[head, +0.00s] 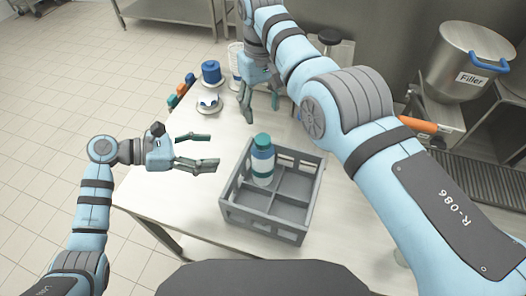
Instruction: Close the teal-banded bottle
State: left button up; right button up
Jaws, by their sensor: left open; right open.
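A bottle (263,163) with a white body, bluish shoulder and green-teal top stands upright in the back left compartment of a grey crate (262,226). Its lower part is hidden by the crate wall, and I cannot tell whether the top is a fitted cap. My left gripper (214,150) is open and empty, left of the bottle and crate, pointing right. My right gripper (262,111) is open, pointing down over the table behind the bottle, with nothing visible between its fingers. Small orange, teal and blue caps (181,90) sit in a row at the table's left edge.
A blue-topped round item (211,73), a white round item (209,104) and a whitish container (235,58) stand at the back left of the table (180,205). A steel pot labelled "Filler" (468,62) is at right. My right arm covers the table's right side.

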pick_arm(q)
send_near(256, 155)
jog(key=w+d+f, duration=0.3)
jog(key=f, duration=0.1)
pick_arm(e)
jog(key=shift+s+d+r, duration=0.1)
jog(key=shift+s+d, duration=0.1)
jog(key=shift+s, duration=0.9)
pick_arm(q)
jog(key=x, duration=0.5)
jog(key=shift+s+d+r, duration=0.35)
pick_arm(e)
jog(key=shift+s+r, duration=0.3)
jog(key=shift+s, duration=0.4)
pick_arm(q)
jog(key=shift+w+d+f, duration=0.15)
jog(key=shift+d, duration=0.1)
jog(key=shift+w+d+f, duration=0.15)
jog(key=shift+w+f, duration=0.05)
jog(key=shift+w, duration=0.05)
pick_arm(e)
jog(key=shift+w+f, duration=0.1)
jog(key=shift+w, duration=0.2)
pick_arm(q)
jog(key=shift+c, duration=0.3)
